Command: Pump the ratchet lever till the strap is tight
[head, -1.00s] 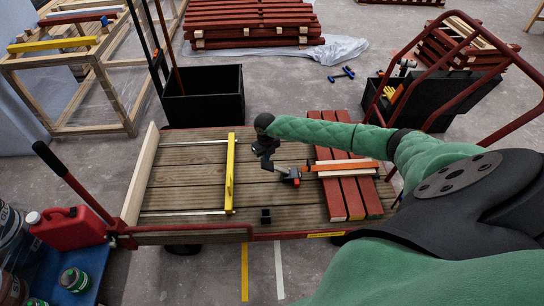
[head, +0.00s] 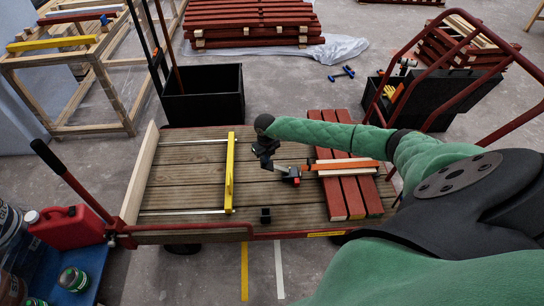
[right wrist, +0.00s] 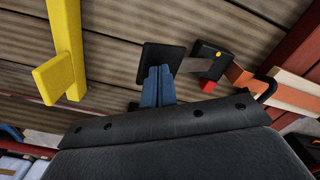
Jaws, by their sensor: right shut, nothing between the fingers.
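The ratchet (head: 291,175) is a black body with a red part, lying on the wooden deck left of the red battens (head: 352,195). In the right wrist view the ratchet (right wrist: 210,62) shows a yellow dot. A grey metal lever (right wrist: 188,65) runs left from it to a black end plate (right wrist: 150,58). An orange strap (head: 345,166) runs from the ratchet across the battens. My right gripper (right wrist: 158,88), with blue fingers, is shut and empty; its tips overlap the plate in view, and contact is unclear. My left gripper is out of view.
A yellow bar (head: 230,172) stands across the deck to the left. A small black block (head: 265,215) lies near the front edge. A black bin (head: 205,97) stands behind the cart, and a red tubular handle (head: 480,42) rises at the right.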

